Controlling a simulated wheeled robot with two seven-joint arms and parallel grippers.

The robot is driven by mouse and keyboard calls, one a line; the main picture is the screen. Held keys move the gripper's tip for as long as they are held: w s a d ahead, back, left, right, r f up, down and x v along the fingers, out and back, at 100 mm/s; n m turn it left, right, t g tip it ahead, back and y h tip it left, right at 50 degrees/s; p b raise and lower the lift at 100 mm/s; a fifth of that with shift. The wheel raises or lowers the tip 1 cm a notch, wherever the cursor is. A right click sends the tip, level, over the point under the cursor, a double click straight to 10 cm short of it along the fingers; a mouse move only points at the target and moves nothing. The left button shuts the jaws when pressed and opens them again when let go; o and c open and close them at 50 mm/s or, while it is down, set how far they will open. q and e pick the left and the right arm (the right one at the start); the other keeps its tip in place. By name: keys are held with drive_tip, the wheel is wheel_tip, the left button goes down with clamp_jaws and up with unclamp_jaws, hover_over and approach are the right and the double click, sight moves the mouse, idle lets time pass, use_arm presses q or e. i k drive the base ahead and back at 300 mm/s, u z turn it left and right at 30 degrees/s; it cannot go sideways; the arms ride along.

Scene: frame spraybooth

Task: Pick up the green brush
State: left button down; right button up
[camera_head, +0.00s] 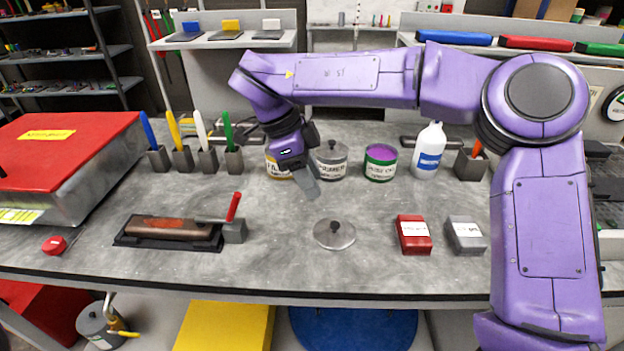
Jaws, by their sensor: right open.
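The green brush (228,131) stands upright in a grey block holder (234,161), at the right end of a row of brushes at the back left of the bench. My right gripper (309,186) reaches in from the right on its purple arm and points down over the bench. It is open and empty, to the right of the green brush and apart from it, in front of the paint cans. My left gripper is not in view.
Blue, yellow and white brushes (200,130) stand left of the green one. Paint cans (332,160) (380,163) and a white bottle (429,150) stand behind or right of my gripper. A round lid (334,235) lies in front. A red-handled tool (234,208) stands front left.

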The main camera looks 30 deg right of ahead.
sight(228, 127)
drive_tip(key=k, duration=1)
